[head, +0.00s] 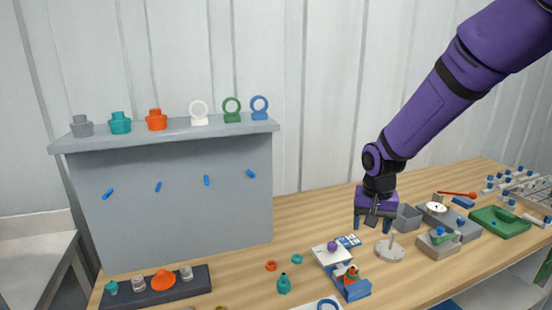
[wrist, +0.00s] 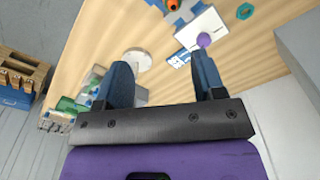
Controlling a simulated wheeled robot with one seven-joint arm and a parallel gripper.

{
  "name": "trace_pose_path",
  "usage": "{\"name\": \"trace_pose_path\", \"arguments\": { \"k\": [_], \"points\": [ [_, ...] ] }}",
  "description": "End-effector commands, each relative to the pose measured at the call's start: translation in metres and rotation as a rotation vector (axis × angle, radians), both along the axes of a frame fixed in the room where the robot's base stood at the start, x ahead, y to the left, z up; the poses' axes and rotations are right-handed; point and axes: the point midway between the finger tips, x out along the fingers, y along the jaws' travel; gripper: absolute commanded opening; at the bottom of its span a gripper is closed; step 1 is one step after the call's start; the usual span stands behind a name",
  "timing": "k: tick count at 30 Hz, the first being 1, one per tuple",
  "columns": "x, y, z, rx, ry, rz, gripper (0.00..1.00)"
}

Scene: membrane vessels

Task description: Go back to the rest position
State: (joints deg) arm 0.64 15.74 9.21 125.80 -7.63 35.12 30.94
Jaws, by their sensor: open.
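My gripper (head: 374,222) is at the end of the purple arm, held above the wooden table right of centre in the head view. In the wrist view its two blue fingers (wrist: 163,80) are spread apart with nothing between them. A blue and white stand with a purple ball (head: 332,246) is below and left of it in the head view. The ball also shows in the wrist view (wrist: 204,40). A round pale disc with an upright pin (head: 390,252) stands just beyond the fingertips, and it shows in the wrist view (wrist: 138,59) too.
A grey shelf panel (head: 180,205) stands at the left, with knobs and rings on top. A dark tray (head: 215,279) lies before it. A green tray (head: 500,222) and grey blocks crowd the right. A grey open box (head: 408,217) is close beside my gripper. The air above is clear.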

Motion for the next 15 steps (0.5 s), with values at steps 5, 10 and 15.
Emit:
{"name": "trace_pose_path", "arguments": {
  "k": [5, 10, 15],
  "points": [
    [-0.03, -0.012, 0.056, -0.018, -0.067, 0.04, 0.63],
    [-0.064, -0.023, 0.1, -0.033, -0.119, 0.081, 0.63],
    [-0.102, -0.032, 0.136, -0.042, -0.173, 0.118, 0.63]
  ]
}}
